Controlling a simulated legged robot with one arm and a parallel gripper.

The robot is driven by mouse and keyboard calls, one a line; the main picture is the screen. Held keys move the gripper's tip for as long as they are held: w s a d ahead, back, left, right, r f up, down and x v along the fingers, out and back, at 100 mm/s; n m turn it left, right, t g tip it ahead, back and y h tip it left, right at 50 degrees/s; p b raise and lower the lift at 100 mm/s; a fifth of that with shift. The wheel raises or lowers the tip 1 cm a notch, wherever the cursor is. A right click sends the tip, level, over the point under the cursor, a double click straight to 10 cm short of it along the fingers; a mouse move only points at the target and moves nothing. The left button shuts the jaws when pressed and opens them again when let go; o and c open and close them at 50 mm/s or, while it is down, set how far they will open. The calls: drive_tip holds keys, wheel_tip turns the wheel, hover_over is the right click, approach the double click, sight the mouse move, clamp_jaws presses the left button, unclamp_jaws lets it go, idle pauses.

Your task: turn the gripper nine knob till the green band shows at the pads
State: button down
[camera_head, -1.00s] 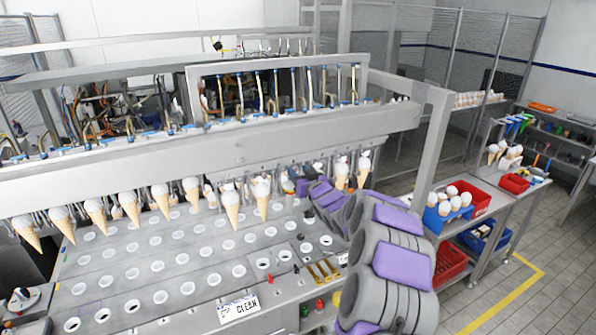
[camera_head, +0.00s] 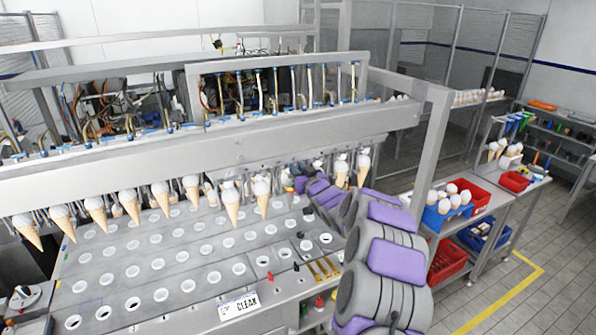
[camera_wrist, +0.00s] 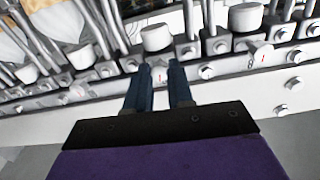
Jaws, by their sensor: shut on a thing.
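My gripper (camera_wrist: 160,72) shows in the wrist view as two dark blue fingers reaching to a metal rail. They are shut on a small pale knob, mostly hidden between the tips. Similar small knobs with reddish marks sit on the rail to the left (camera_wrist: 79,90) and to the right (camera_wrist: 262,55). White round pads (camera_wrist: 156,37) stand just beyond the rail. I cannot read a number, and no green band can be made out.
Cones (camera_head: 231,205) hang in a row under the long beam (camera_head: 200,140). Below is a plate with rows of holes (camera_head: 140,265) and a "CLEAN" sign (camera_head: 238,305). A frame post (camera_head: 428,150) stands close to my arm. Blue (camera_head: 445,215) and red bins sit on the right bench.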

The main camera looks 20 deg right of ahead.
drive_tip(key=shift+n+b, duration=1.8)
drive_tip(key=shift+b, duration=0.45)
drive_tip(key=c, duration=1)
unclamp_jaws()
drive_tip(key=shift+s, duration=0.15)
drive_tip(key=s, duration=0.5)
drive_tip(key=s+b, duration=0.1)
drive_tip(key=s, duration=0.5)
drive_tip(key=s+b, duration=0.1)
drive_tip(key=s, duration=0.5)
drive_tip(key=shift+d+f, duration=0.1)
drive_tip(key=shift+d, duration=0.2)
